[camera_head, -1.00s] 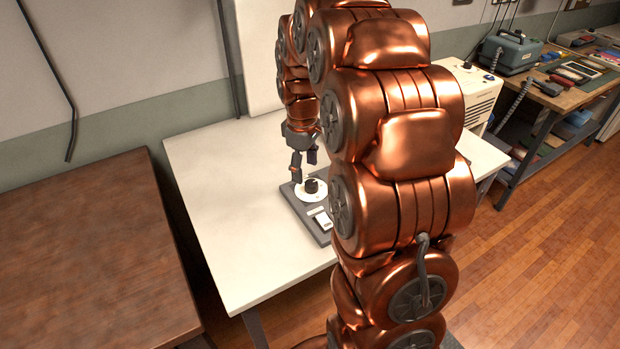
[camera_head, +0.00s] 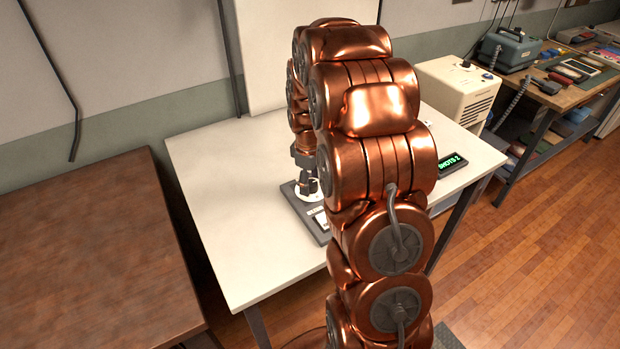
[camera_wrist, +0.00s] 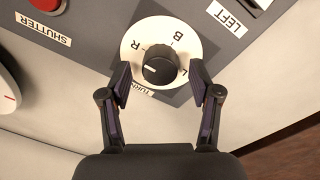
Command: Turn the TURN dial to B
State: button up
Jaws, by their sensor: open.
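The TURN dial is a black knob (camera_wrist: 160,66) on a white round plate (camera_wrist: 143,33) in the wrist view. The plate carries the letters R, B and L. The knob's white mark points to the picture's left, below the R, and not at the B at the upper right. My gripper (camera_wrist: 160,82) is open, with one finger on each side of the knob's near edge. I cannot tell whether the fingers touch it. In the head view my gripper (camera_head: 306,182) is low over the dial's grey panel (camera_head: 308,222), and the knob is hidden.
In the wrist view a red SHUTTER button (camera_wrist: 46,4) is at upper left and a LEFT label (camera_wrist: 231,18) at upper right. The head view shows a SHOTS 2 display (camera_head: 452,164), a cream box (camera_head: 455,90) and clear white table (camera_head: 235,225) left of the panel.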

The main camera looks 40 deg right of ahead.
jog(key=shift+f, duration=0.1)
jog(key=c, duration=1.1)
jog(key=shift+c, duration=0.2)
jog(key=shift+f+b, duration=0.1)
jog(key=shift+b, duration=0.25)
jog(key=m+b, duration=0.3)
jog(key=shift+f, duration=0.2)
jog(key=m+b, duration=0.4)
jog(key=m, duration=0.1)
jog(key=shift+d+r+g+b, duration=0.1)
jog(key=shift+g+b, duration=0.2)
jog(key=shift+b, duration=0.1)
jog(key=m+b, duration=0.2)
jog(key=m, duration=0.3)
jog(key=m+b, duration=0.1)
jog(key=m, duration=0.3)
jog(key=shift+d+r+m, duration=0.1)
jog(key=shift+r+m, duration=0.05)
jog(key=shift+m, duration=0.15)
